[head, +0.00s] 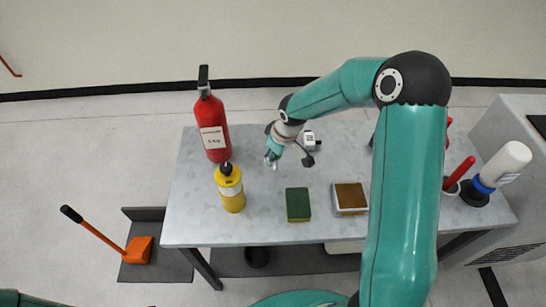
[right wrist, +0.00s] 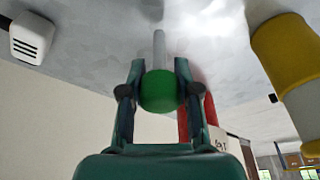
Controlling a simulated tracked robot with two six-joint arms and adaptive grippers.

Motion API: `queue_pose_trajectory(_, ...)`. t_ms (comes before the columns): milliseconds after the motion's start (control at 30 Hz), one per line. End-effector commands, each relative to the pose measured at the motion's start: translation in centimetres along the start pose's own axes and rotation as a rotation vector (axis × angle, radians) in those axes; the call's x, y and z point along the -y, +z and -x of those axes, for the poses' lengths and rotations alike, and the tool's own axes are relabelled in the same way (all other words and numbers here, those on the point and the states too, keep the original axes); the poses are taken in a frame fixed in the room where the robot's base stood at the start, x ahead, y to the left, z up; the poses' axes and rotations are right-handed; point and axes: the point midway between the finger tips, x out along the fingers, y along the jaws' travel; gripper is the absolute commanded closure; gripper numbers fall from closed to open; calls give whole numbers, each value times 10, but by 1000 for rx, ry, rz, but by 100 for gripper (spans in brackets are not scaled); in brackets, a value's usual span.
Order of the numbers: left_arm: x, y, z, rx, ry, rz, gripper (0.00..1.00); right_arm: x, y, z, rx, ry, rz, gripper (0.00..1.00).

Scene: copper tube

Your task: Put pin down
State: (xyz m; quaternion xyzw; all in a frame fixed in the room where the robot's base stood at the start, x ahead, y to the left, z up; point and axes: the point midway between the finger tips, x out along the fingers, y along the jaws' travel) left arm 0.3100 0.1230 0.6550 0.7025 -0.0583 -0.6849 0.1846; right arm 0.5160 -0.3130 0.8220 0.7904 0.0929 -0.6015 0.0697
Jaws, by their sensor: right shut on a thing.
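My right gripper (head: 271,157) is over the back left part of the grey table (head: 300,228), right of the red fire extinguisher. In the right wrist view its two fingers (right wrist: 159,70) are shut on the pin, one on each side of its green cylindrical head (right wrist: 158,92). The pin's thin grey shaft (right wrist: 159,48) points away from the gripper toward the tabletop. I cannot tell whether its tip touches the table. In the head view the pin is mostly hidden by the gripper. My left gripper is not in view.
Near the gripper stand the red extinguisher (head: 212,130), a yellow bottle (head: 231,190) and a small white box (head: 309,140). A green sponge (head: 298,204) and a brown-topped box (head: 350,197) lie in front. A white bottle (head: 502,165) stands at right.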

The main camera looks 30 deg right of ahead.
Motion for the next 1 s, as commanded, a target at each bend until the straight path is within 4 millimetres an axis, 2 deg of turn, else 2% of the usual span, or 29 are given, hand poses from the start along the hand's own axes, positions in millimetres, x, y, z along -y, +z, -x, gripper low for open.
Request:
queue_pose_trajectory(100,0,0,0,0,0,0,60,0,3,-9,0,-1,1,100)
queue_pose_trajectory(433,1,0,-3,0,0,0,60,0,3,-12,-1,0,0,100)
queue_pose_trajectory(467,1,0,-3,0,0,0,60,0,4,-12,-1,0,0,67)
queue_pose_trajectory(600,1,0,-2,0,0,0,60,0,3,-11,-1,0,0,44)
queue_pose_trajectory(1000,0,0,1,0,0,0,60,0,2,-7,-1,0,1,44)
